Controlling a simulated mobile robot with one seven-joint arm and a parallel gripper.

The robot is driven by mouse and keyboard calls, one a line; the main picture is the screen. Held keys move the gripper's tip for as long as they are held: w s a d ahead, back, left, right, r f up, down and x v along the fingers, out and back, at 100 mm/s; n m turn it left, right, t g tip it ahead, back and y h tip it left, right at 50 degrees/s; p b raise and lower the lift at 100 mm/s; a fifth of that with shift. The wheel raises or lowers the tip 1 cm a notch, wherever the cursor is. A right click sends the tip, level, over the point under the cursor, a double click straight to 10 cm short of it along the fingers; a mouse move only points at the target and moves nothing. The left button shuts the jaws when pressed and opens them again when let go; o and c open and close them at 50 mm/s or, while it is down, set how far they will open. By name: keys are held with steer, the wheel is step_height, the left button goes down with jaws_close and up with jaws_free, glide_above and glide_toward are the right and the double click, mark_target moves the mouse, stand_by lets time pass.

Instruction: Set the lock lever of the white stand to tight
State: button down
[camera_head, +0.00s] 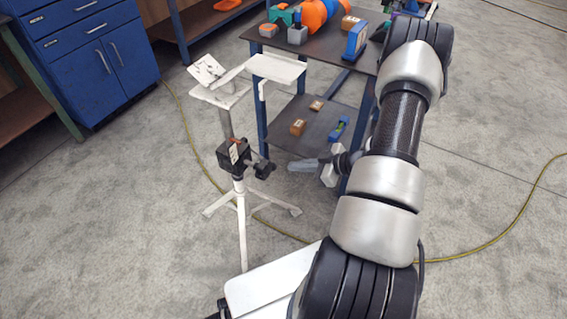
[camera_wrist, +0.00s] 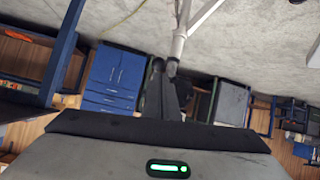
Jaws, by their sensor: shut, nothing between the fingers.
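The white stand (camera_head: 240,215) is upright on a tripod base, left of my arm in the head view. A black clamp block (camera_head: 232,158) with a small pale label sits on its post. A dark lever part (camera_head: 264,169) sticks out to the block's right; its exact setting is too small to read. My gripper (camera_head: 292,166) is shut and empty, just right of the lever, with a small apparent gap. In the wrist view my gripper (camera_wrist: 158,64) points at the stand's post (camera_wrist: 179,43), and the fingers partly hide the black clamp (camera_wrist: 184,92). Contact cannot be told.
A dark table (camera_head: 335,48) with blue legs stands behind, holding orange and blue pieces. Its lower shelf (camera_head: 325,122) carries small boxes. A blue cabinet (camera_head: 100,60) is at the back left. A yellow cable (camera_head: 485,245) lies on the floor, which is clear at left.

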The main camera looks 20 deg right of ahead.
steer(key=p+v, duration=0.2)
steer(key=v, duration=0.9)
steer(key=shift+w+r+t, duration=0.3)
steer(key=shift+r, duration=0.05)
